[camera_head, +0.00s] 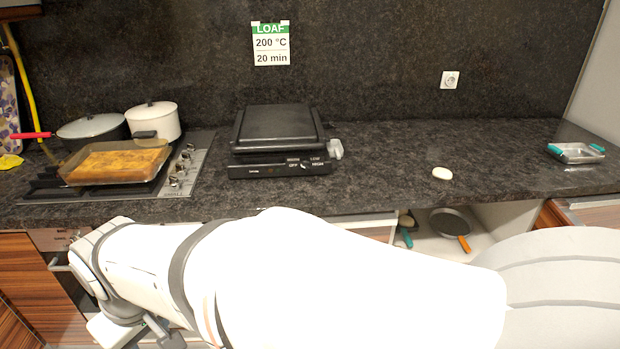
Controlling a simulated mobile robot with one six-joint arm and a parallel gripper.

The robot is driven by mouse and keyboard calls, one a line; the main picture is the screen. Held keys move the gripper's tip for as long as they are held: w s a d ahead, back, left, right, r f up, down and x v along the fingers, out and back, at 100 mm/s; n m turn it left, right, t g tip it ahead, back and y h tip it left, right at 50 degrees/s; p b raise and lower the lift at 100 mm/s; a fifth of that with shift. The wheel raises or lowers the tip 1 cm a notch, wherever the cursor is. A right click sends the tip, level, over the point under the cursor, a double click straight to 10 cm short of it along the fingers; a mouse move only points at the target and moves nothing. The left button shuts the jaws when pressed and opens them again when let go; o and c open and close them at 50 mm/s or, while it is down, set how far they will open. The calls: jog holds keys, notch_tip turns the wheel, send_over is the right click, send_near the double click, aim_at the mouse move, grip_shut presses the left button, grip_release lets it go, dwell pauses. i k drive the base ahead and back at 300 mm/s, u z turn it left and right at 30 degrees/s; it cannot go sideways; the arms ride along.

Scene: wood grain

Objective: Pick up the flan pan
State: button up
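No pan is marked as the flan pan, and I cannot tell which one it is. A small metal rectangular pan with teal handles (577,152) sits on the counter at the far right. A dark round pan with an orange handle (450,222) lies in the open space below the counter. A glass dish holding a yellow-brown baked slab (118,163) sits on the hob at left. My gripper (135,334) is at the lower left, in front of the counter and away from all of these. It is partly cut off by the frame, and its fingers do not show clearly.
A black grill (275,137) stands mid-counter. Pots (153,120) stand behind the glass dish on the hob (190,170). A white oval object (442,173) lies on the counter right of centre. The counter around it is mostly clear. My arm hides much of the cabinet fronts.

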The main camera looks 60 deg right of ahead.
aim_at(451, 223)
jog(key=z, duration=3.5)
jog(key=i, duration=1.65)
